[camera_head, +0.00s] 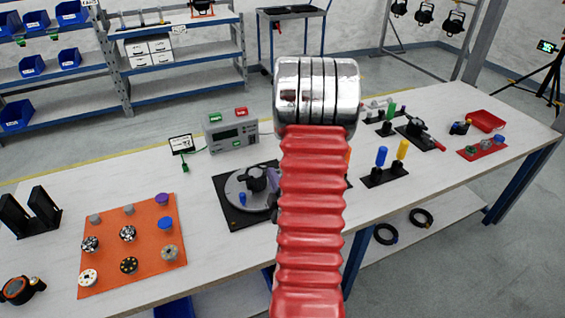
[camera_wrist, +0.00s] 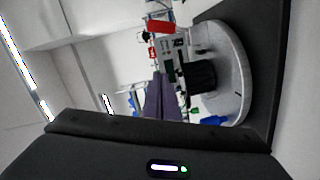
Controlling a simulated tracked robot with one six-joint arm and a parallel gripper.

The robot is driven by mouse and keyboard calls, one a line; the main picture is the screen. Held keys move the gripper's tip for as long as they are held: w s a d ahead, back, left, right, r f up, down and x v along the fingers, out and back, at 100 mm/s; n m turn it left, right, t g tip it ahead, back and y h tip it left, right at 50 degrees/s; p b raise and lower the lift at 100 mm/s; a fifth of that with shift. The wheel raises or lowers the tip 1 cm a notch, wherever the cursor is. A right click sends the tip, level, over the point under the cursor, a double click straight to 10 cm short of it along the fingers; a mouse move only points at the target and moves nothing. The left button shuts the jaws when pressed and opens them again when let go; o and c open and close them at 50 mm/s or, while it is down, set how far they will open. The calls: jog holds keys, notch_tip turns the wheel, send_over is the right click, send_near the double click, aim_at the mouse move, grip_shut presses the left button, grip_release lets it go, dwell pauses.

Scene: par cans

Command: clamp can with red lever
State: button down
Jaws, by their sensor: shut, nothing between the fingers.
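On the right part of the bench, a black plate (camera_head: 408,131) carries a black clamp-like piece with a red lever (camera_head: 433,141) that lies tilted toward the right. I cannot make out a can at it. My gripper is mostly hidden behind my red arm in the head view, with a bit of purple finger (camera_head: 273,183) showing beside the grey turntable disc. In the wrist view the purple fingers of my gripper (camera_wrist: 158,78) are together and empty, near a black knob (camera_wrist: 200,76) on the grey disc (camera_wrist: 235,75). The red lever is far from my gripper.
Blue (camera_head: 381,157) and yellow (camera_head: 403,150) upright handles stand before the clamp, with a green handle (camera_head: 391,110) behind. A red tray (camera_head: 486,121) lies at right. A grey control box (camera_head: 231,132) and an orange board (camera_head: 130,243) with several knobs are left. Bench gaps are clear.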

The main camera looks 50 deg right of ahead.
jog(key=shift+s+d+f+h, duration=0.15)
jog(key=shift+s+d, duration=0.1)
jog(key=shift+s, duration=0.2)
jog(key=shift+s+d+f+h, duration=0.1)
jog(key=shift+s+d+h, duration=0.1)
jog(key=shift+s, duration=0.2)
jog(key=shift+w+r, duration=0.1)
jog(key=shift+w, duration=0.1)
jog(key=x, duration=0.9)
jog(key=shift+w+d, duration=0.15)
jog(key=shift+w, duration=0.1)
jog(key=shift+s+d+f, duration=0.15)
jog(key=shift+s+d, duration=0.05)
jog(key=shift+s, duration=0.3)
jog(key=shift+s+d+f, duration=0.15)
jog(key=shift+s+d, duration=0.05)
jog(key=shift+s, duration=0.25)
jog(key=shift+s+d+f, duration=0.25)
jog(key=shift+s+d, duration=0.25)
jog(key=shift+s, duration=0.3)
